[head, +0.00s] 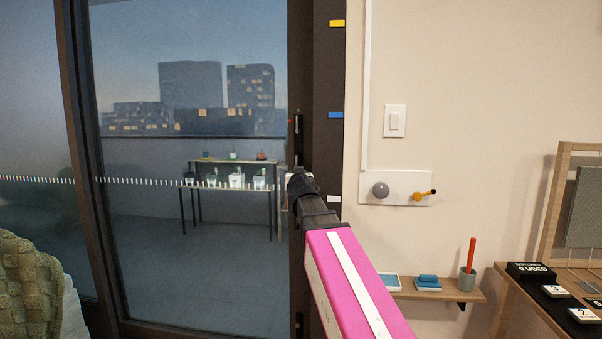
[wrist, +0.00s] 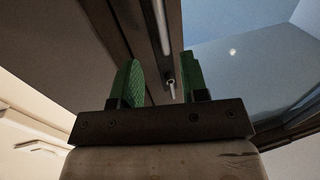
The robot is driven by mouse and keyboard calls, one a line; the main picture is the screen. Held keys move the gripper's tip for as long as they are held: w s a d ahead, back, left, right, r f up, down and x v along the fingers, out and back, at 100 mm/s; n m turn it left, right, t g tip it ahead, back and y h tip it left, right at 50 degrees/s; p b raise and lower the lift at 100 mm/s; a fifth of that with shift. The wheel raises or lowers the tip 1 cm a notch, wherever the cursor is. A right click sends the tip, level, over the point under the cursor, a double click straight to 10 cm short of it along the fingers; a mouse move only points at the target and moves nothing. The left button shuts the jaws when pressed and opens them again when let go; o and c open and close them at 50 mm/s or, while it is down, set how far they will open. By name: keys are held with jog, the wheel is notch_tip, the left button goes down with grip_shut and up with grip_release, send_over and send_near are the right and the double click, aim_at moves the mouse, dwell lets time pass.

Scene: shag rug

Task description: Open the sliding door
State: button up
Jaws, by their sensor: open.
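The sliding door (head: 190,235) is a large glass panel in a dark frame, and it fills the left of the head view. A slim dark upright handle (head: 298,130) sits on its right frame edge, partly hidden lower down by my gripper (head: 288,187). My gripper is at that edge, just below the visible part of the handle. In the wrist view my gripper (wrist: 161,80) is open, with green finger pads either side of the dark frame. A pale upright bar (wrist: 159,25) and a small metal piece (wrist: 171,88) show between the fingers; I cannot tell whether they touch.
Right of the door are a light switch (head: 395,121), a hook board (head: 396,188) and a small wall shelf (head: 440,290). A green cushioned seat (head: 25,290) stands at lower left. A plant table (head: 230,188) is beyond the glass.

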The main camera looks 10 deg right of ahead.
jog(key=w+d, duration=0.1)
jog(key=w, duration=0.9)
jog(key=shift+w, duration=0.3)
jog(key=shift+d+f, duration=0.1)
grip_shut()
